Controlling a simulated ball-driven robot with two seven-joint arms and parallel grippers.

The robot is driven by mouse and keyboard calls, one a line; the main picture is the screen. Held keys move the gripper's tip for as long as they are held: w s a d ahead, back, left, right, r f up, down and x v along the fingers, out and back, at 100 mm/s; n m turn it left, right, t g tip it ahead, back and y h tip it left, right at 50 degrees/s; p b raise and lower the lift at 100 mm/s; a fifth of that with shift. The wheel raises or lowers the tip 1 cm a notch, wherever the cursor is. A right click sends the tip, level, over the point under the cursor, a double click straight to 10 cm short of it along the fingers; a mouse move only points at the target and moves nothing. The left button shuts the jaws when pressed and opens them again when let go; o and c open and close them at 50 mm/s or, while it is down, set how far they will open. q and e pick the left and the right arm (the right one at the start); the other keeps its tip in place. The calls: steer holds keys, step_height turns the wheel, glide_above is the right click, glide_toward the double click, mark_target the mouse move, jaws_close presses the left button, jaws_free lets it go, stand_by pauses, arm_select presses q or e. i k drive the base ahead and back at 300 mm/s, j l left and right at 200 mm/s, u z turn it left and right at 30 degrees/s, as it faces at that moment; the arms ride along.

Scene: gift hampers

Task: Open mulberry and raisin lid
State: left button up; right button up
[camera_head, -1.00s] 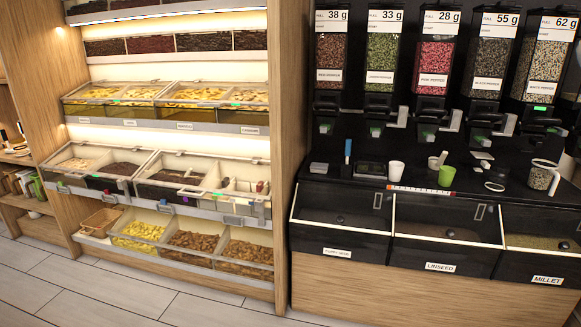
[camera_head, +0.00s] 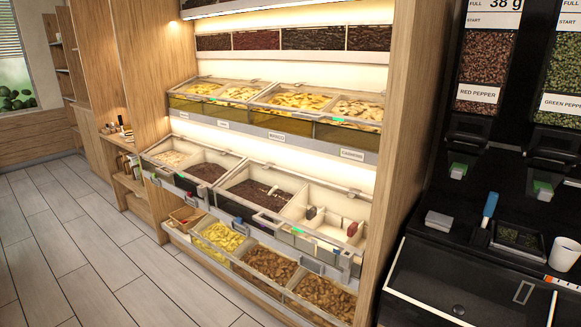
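Neither of my grippers is in view. A lit wooden shelf unit stands in the middle, with rows of glass-fronted bins. In its second row from the bottom, the left bin pair holds pale pieces (camera_head: 168,158) and dark brown pieces (camera_head: 208,172); these may be mulberries and raisins, but the labels are too small to read. To its right is a bin (camera_head: 262,196) of dark pieces with a light scoop-like item. I cannot clearly tell the transparent lids' positions on this row.
Right of that bin are pale compartments (camera_head: 322,228) holding small dark and red items. The row below holds yellow (camera_head: 222,238) and brown (camera_head: 270,265) goods. A black dispenser counter (camera_head: 430,262) stands at right. The tiled floor (camera_head: 75,240) at left is clear.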

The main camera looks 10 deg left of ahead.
mark_target(163, 165)
steer(key=i+j+u, duration=0.15)
steer(key=i+u, duration=0.15)
steer(key=u, duration=0.15)
steer(key=i+u, duration=0.3)
steer(key=u, duration=0.2)
steer(key=i+u, duration=0.3)
steer(key=u, duration=0.15)
steer(key=i+u, duration=0.35)
steer(key=i, duration=0.7)
